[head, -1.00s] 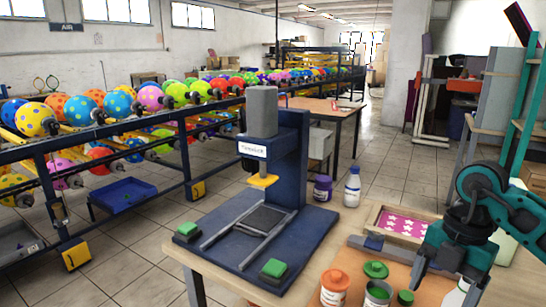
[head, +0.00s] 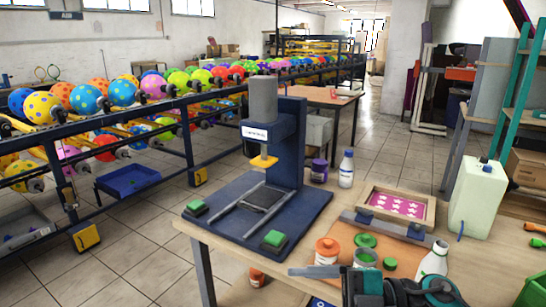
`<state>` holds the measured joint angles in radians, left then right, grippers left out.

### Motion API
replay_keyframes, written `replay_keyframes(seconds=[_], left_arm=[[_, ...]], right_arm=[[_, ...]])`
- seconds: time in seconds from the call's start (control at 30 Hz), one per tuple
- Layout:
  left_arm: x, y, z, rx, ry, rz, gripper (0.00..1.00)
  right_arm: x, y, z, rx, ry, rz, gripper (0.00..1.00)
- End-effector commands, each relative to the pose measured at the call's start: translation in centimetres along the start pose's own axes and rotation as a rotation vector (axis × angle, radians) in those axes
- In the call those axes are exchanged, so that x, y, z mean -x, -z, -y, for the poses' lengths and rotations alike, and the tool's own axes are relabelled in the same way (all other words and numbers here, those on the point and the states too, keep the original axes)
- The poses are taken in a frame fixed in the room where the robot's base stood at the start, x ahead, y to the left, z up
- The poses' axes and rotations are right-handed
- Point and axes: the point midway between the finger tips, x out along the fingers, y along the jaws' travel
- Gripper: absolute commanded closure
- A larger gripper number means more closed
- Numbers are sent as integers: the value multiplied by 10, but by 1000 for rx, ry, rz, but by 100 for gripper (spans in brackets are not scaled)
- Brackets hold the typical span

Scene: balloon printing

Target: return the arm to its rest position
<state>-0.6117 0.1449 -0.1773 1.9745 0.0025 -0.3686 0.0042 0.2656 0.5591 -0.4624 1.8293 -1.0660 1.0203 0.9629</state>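My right arm (head: 400,290) lies low at the bottom edge of the head view, in front of the orange board on the table. A grey finger-like part of its gripper (head: 314,271) points left over the table's front edge. The gap between the fingers does not show, and I see nothing clearly held in it. Much of this arm is cut off by the frame's lower edge. My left arm and gripper are not in view.
A blue press (head: 285,145) stands on the wooden table (head: 215,238). An orange-lidded jar (head: 327,251), a green-lidded jar (head: 364,257) and a white bottle (head: 433,261) stand close to my arm. A white canister (head: 478,198) and a star-patterned screen (head: 398,205) are behind.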

Motion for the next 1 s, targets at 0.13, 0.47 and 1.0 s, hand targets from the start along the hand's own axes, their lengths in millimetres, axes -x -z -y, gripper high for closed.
replay_keyframes(seconds=[0.13, 0.47, 1.0], left_arm=[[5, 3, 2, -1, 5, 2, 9], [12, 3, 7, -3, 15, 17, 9], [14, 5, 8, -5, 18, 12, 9]], right_arm=[[9, -10, -20, -127, -477, 52, 20], [106, -98, 98, -696, -1068, 719, 20], [131, -95, 228, -1082, -1016, 1079, 20]])
